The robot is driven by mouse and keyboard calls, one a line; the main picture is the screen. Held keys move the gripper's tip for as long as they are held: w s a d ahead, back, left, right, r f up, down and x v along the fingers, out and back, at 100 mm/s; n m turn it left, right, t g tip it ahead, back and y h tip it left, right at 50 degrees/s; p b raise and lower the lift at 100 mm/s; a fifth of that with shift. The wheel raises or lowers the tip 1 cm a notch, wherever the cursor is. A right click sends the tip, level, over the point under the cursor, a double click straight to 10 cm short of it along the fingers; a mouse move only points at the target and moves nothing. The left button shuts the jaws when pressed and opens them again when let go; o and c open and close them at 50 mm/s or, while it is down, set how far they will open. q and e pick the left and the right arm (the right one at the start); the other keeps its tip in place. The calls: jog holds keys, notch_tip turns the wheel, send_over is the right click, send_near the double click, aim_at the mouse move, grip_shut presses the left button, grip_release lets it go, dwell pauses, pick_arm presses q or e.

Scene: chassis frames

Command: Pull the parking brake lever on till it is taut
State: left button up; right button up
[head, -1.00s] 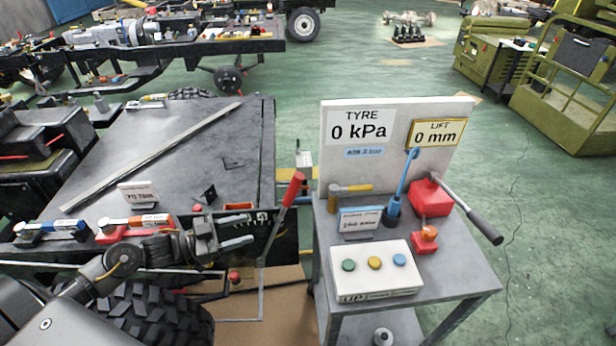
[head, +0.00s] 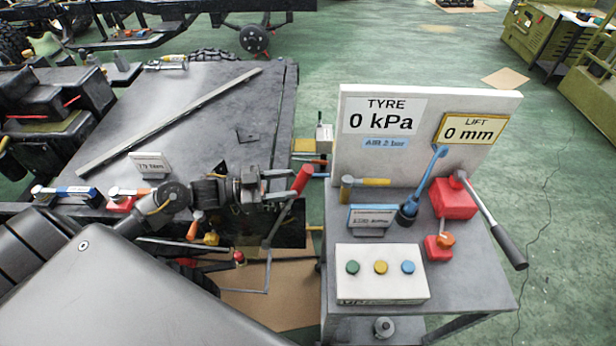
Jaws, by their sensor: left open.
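The parking brake lever has a red grip (head: 301,181) on a thin grey shaft. It leans up to the right at the right edge of the dark chassis deck (head: 190,115), left of the trolley. My left gripper (head: 287,185) comes in from the left with its fingers apart, one above the other. Its fingertips are at the left side of the red grip and overlap it in the picture. I cannot tell whether they touch it. The lever's lower end is partly hidden by the frame. My right gripper is not in view.
The grey trolley (head: 465,285) stands close right of the lever. It carries a display board (head: 365,160), a button box (head: 380,272), a hammer (head: 365,182), a blue-handled tool (head: 422,185) and a red jack (head: 453,200). A long bar (head: 165,125) lies on the deck.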

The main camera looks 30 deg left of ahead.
aim_at(295, 183)
pick_arm(q)
jog(key=p+x, duration=0.1)
jog(key=x, duration=0.3)
jog(key=shift+w+d+r, duration=0.15)
jog(key=shift+w+d, duration=0.05)
jog(key=shift+d, duration=0.05)
jog(key=shift+w+d+p, duration=0.3)
jog(key=shift+d, duration=0.2)
jog(key=shift+w+d, duration=0.15)
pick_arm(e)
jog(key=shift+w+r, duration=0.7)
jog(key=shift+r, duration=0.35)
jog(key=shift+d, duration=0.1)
